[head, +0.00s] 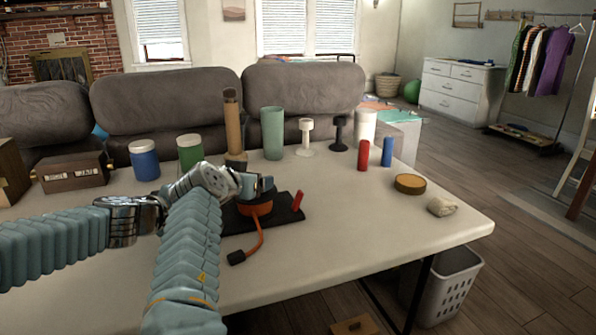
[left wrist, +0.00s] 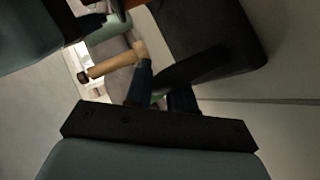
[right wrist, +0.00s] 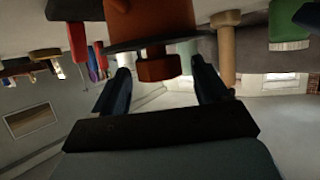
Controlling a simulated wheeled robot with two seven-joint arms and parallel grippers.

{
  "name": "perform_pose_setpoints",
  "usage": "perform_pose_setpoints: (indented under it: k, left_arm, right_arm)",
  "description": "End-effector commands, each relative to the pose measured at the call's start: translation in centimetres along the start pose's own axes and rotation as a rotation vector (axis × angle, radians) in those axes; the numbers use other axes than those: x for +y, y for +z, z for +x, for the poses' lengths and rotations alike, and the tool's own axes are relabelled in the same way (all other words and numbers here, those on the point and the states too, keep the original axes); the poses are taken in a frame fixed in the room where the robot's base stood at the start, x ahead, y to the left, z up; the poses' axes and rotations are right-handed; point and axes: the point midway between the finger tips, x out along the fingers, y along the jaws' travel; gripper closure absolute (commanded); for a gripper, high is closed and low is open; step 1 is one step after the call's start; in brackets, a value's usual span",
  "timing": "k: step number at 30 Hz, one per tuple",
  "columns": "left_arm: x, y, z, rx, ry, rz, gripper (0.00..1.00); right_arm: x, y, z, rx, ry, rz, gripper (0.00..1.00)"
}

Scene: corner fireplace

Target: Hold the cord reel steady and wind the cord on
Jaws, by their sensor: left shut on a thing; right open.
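The orange cord reel (head: 256,208) sits on a black base board (head: 284,219) on the table. Its orange cord (head: 257,240) hangs loose toward the front, ending in a black plug (head: 237,257). A red peg (head: 297,200) stands at the board's right side. My right gripper (head: 257,186) is over the reel. In the right wrist view my open right gripper (right wrist: 160,68) has its fingers either side of the reel's orange-brown knob (right wrist: 158,65), apart from it. My left gripper (left wrist: 162,86) is shut on a dark bar (left wrist: 192,68) by the board; the head view hides it.
Blue (head: 144,160) and green (head: 189,153) jars, a brown post (head: 234,125) and a green cylinder (head: 272,133) stand behind. Red (head: 363,155) and blue (head: 388,152) cylinders, a round tin (head: 410,184) and a rolled cloth (head: 440,206) are right. The front right tabletop is clear.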

Motion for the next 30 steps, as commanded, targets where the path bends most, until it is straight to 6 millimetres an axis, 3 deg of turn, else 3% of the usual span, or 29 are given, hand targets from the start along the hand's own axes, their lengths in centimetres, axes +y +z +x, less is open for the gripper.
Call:
perform_pose_setpoints:
  k: [9, 30]
  left_arm:
    - [0.0, 0.0, 0.0, 0.0, 0.0, 0.0, 1.0]
    - [0.0, 0.0, 0.0, 0.0, 0.0, 0.0, 1.0]
  right_arm:
    - [0.8, 0.0, 0.2, -0.009, -0.323, -0.122, 0.26]
    - [1.5, 0.0, 0.9, -0.009, -0.763, -0.313, 0.26]
